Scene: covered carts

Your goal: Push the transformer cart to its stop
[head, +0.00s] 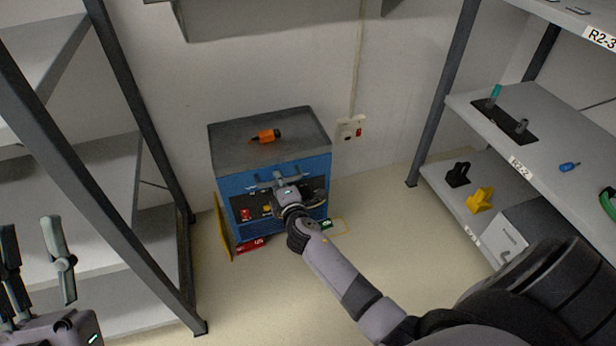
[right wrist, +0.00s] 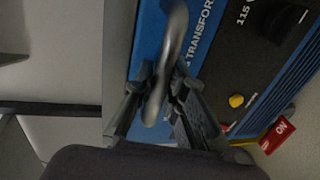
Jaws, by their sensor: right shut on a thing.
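The transformer cart (head: 268,157) is a blue box with a grey top, standing near the back wall in the head view. Its dark front panel carries coloured controls. In the right wrist view its blue face (right wrist: 205,20) shows part of the word "TRANSFOR". My right gripper (head: 279,178) is at the upper front of the cart. In the right wrist view the gripper (right wrist: 155,92) is shut on the cart's grey handle (right wrist: 173,45). My left gripper (head: 31,222) is open and empty at the lower left, away from the cart. The cart's stop cannot be made out.
An orange tool (head: 264,136) lies on the cart's top. A yellow board (head: 223,229) stands at the cart's left side. Grey shelving (head: 90,190) is at left; a loaded shelf unit (head: 560,125) is at right. A wall socket (head: 350,128) is behind. Floor in front is clear.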

